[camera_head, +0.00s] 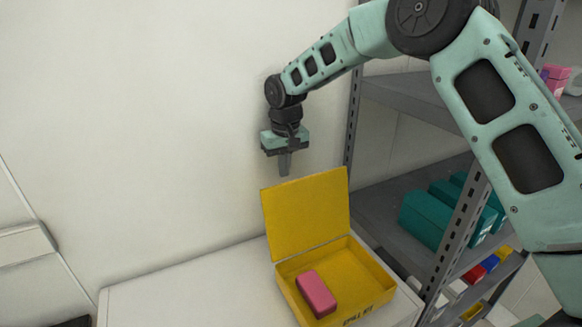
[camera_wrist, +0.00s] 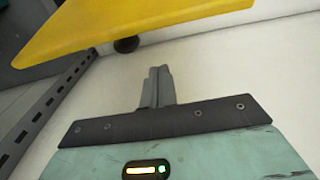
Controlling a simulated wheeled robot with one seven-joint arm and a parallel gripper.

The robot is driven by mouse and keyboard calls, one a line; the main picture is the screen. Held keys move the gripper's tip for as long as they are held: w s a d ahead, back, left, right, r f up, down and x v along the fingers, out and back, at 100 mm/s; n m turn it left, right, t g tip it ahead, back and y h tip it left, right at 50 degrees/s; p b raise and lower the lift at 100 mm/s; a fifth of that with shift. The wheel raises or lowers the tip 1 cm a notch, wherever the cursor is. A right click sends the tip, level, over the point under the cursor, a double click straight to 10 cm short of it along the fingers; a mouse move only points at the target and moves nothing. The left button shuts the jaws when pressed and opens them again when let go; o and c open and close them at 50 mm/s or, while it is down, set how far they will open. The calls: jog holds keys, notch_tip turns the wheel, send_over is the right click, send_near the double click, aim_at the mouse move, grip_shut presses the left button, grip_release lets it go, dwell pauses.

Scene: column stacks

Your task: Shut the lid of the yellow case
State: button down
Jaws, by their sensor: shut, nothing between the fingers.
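The yellow case (camera_head: 374,291) stands on a white surface in the head view, with its lid (camera_head: 305,214) raised roughly upright at the back. A pink block (camera_head: 317,294) lies inside the case. My gripper (camera_head: 284,172) is above and behind the lid's top edge, pointing down, shut and empty. In the wrist view the shut fingers (camera_wrist: 158,75) show at the middle, and the yellow lid (camera_wrist: 130,28) crosses the top of the picture, apart from the fingers. A dark round thing on or near the lid's underside shows there, partly hidden.
The white worktop (camera_head: 190,292) is clear left of the case. A white wall (camera_head: 150,130) rises close behind. A grey metal shelf (camera_head: 388,208) with teal boxes (camera_head: 427,218) and small coloured bins (camera_head: 474,274) stands close on the right.

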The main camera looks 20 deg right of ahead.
jog(key=s, duration=0.1)
jog(key=s+p, duration=0.1)
jog(key=s, duration=0.1)
jog(key=shift+s+d+r+p, duration=0.1)
jog(key=shift+s+d+p, duration=0.25)
jog(key=shift+s+p, duration=0.05)
jog(key=shift+s+b, duration=0.15)
jog(key=shift+b, duration=0.25)
